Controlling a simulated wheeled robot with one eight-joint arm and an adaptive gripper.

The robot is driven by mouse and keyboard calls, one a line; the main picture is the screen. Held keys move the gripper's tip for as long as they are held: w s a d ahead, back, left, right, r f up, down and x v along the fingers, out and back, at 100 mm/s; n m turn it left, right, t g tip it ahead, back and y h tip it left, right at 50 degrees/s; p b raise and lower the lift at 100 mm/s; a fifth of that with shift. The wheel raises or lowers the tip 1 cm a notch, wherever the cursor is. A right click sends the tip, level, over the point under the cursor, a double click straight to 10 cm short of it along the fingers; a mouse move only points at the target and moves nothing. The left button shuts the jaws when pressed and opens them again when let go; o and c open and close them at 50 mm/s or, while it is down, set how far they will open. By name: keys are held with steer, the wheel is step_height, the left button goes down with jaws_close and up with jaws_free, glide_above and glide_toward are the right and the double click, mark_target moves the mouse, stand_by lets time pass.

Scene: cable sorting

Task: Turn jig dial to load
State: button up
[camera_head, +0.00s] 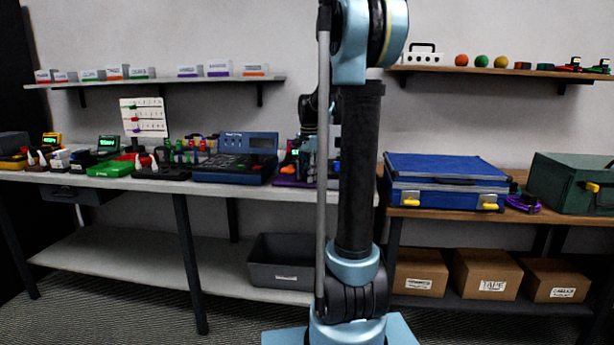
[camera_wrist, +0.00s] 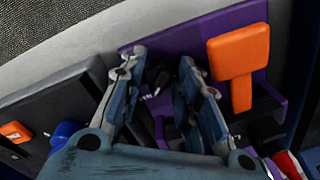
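The jig has a purple base (camera_wrist: 205,36) in the wrist view, with an orange paddle-shaped lever (camera_wrist: 238,62) standing on its right side. In the head view only a bit of the purple base (camera_head: 288,182) shows beside my arm. My gripper (camera_wrist: 160,66) is over the purple base with its two fingers apart. A small dark part (camera_wrist: 156,80), perhaps the dial, shows between the fingers. I cannot tell whether the fingers touch it, and its setting is not readable. My arm hides most of the jig and gripper in the head view.
A dark device (camera_wrist: 50,95) lies left of the jig in the wrist view, with a blue knob (camera_wrist: 63,132) and an orange block (camera_wrist: 15,132). A blue tester (camera_head: 235,165) stands left of the jig. A blue case (camera_head: 445,180) is on the right table.

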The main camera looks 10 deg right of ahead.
jaws_close()
steer(key=shift+n, duration=0.3)
steer(key=n, duration=1.2)
steer(key=shift+w+g, duration=0.1)
steer(key=shift+g, duration=0.2)
steer(key=n, duration=0.5)
steer(key=shift+d, duration=0.1)
steer(key=shift+n, duration=0.3)
